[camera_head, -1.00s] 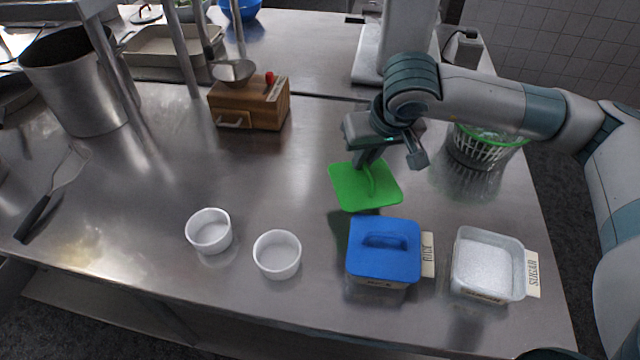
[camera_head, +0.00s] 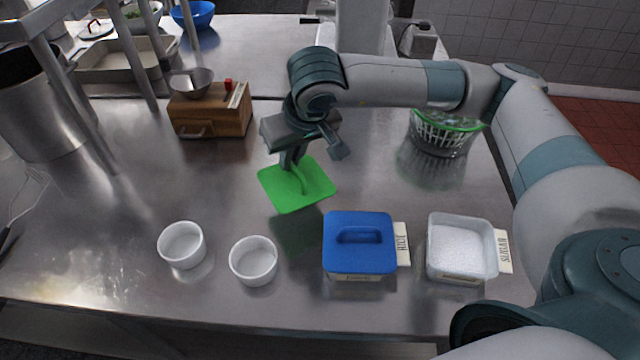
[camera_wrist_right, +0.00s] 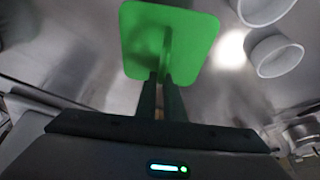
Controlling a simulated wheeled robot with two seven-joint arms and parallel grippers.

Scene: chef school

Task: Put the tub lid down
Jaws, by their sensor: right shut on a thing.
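The green tub lid (camera_head: 312,188) is held above the steel counter, with a dark shadow or reflection below it. My right gripper (camera_head: 294,166) is shut on the lid's handle, and the lid hangs beneath it. In the right wrist view the green lid (camera_wrist_right: 195,45) is in front of the fingers of my right gripper (camera_wrist_right: 163,82), which close on its handle. The open sugar tub (camera_head: 461,250) holds white grains and stands at the front right. The rice tub (camera_head: 358,270) beside it has a blue lid on. My left gripper does not show.
Two white ramekins (camera_head: 182,245) (camera_head: 254,261) stand at the front left of the lid. A wooden box (camera_head: 212,114) with a metal bowl (camera_head: 191,82) is behind left. A green-rimmed basket (camera_head: 440,138) stands behind right. Counter (camera_head: 120,215) left of the ramekins is clear.

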